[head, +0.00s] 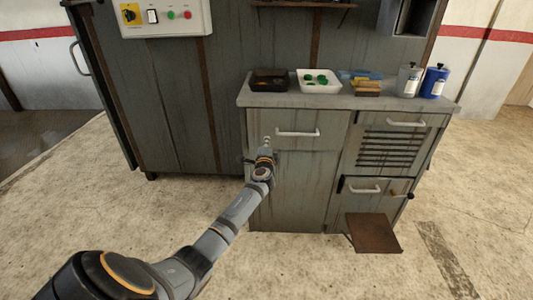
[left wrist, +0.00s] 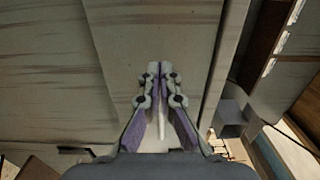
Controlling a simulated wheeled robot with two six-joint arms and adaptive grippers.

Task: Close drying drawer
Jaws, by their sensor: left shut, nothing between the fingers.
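A grey cabinet holds a plain upper-left drawer (head: 320,122) with a white bar handle (head: 298,133) and a louvred front (head: 392,150) with its own handle at the upper right. No label marks which one is the drying drawer. Both fronts look flush or nearly so; a small gap cannot be told. My left gripper (head: 266,142) is shut and empty, in front of the upper-left drawer's left part, left of its handle. In the left wrist view, the closed fingers (left wrist: 160,72) point at a grey panel (left wrist: 150,30); contact cannot be told. My right gripper is out of view.
A lower-right front (head: 392,185) has a handle, and a brown flap (head: 373,233) sticks out below it. The floor in front is mostly clear.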

